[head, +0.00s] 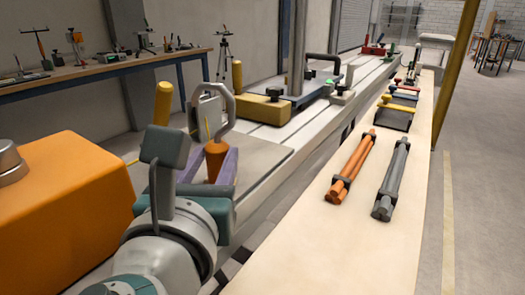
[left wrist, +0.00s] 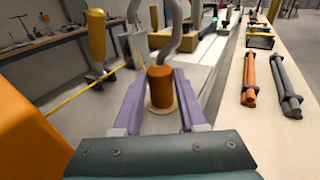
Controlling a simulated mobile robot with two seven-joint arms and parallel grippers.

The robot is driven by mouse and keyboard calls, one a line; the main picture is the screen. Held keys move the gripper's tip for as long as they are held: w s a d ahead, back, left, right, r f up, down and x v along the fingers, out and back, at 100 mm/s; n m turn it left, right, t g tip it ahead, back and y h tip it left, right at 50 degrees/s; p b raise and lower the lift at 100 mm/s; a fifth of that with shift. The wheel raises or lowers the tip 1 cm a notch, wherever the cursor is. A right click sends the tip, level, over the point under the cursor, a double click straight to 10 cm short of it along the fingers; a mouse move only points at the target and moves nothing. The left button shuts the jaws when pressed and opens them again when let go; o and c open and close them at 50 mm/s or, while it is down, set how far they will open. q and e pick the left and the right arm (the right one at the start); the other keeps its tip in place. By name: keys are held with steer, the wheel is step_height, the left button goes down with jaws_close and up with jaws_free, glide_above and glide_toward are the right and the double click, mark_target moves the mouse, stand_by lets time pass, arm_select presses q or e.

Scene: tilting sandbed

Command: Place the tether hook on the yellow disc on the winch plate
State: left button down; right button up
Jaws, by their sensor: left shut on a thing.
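The tether hook, a grey metal hook (head: 222,103) with an orange tapered base (head: 216,160), is between the purple fingers of my left gripper (head: 212,163). The gripper is shut on the orange base, and the hook stands about upright. In the left wrist view the orange base (left wrist: 160,86) is between the two fingers (left wrist: 158,78). A pale yellowish disc (left wrist: 151,108) shows around the bottom of the base, on the grey plate (head: 265,158). I cannot tell whether the base touches the disc. My right gripper is not in view.
A big orange housing (head: 75,200) stands close on the left. A yellow post (head: 163,102) and a grey upright block (head: 207,112) stand near the hook. An orange rod (head: 353,165) and a grey rod (head: 392,178) lie on the pale bench (head: 310,235) at right.

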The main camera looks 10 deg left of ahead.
arm_select(q)
steer(key=shift+f, duration=0.2)
steer(key=shift+c, duration=2.3)
jaws_free()
steer(key=shift+r, duration=0.25)
steer(key=f+v, duration=0.1)
steer(key=v, duration=1.1)
steer(key=shift+r, duration=0.5)
